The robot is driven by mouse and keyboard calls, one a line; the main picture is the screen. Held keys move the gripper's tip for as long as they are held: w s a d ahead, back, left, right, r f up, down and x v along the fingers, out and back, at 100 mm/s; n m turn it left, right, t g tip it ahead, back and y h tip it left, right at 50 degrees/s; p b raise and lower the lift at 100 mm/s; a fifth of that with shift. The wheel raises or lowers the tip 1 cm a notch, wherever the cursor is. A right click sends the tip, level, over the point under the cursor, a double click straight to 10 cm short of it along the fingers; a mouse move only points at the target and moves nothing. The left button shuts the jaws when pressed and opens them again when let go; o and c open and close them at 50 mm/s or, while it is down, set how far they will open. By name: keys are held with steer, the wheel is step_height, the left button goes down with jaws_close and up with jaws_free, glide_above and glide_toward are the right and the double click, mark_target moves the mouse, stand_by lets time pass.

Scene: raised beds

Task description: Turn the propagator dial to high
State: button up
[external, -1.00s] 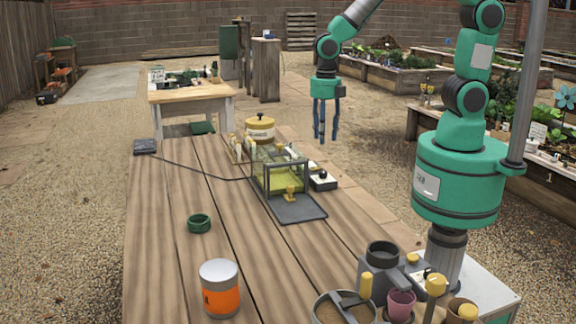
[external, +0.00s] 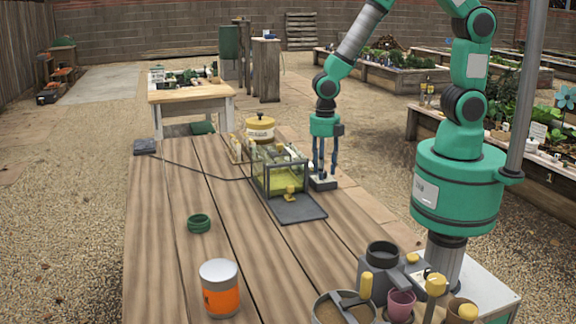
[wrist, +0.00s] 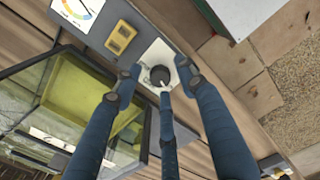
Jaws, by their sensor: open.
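The propagator (external: 282,170) is a glass box with a dark frame and a yellow-green tray inside, standing on the wooden table. Its control box (external: 323,183) sits against its right side. In the wrist view the dial (wrist: 160,75) is a dark round knob with a light pointer mark on a white plate. My gripper (external: 325,170) points down just over the control box. In the wrist view its blue fingers (wrist: 160,82) are open and spread around the dial. I cannot tell whether they touch it. The scale markings around the dial are not readable.
A coloured gauge (wrist: 75,12) and a yellow switch (wrist: 121,38) are on the same grey panel. A cream pot with a lid (external: 260,129) stands behind the propagator.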

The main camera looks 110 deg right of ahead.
steer(key=shift+f, duration=0.1)
jaws_close()
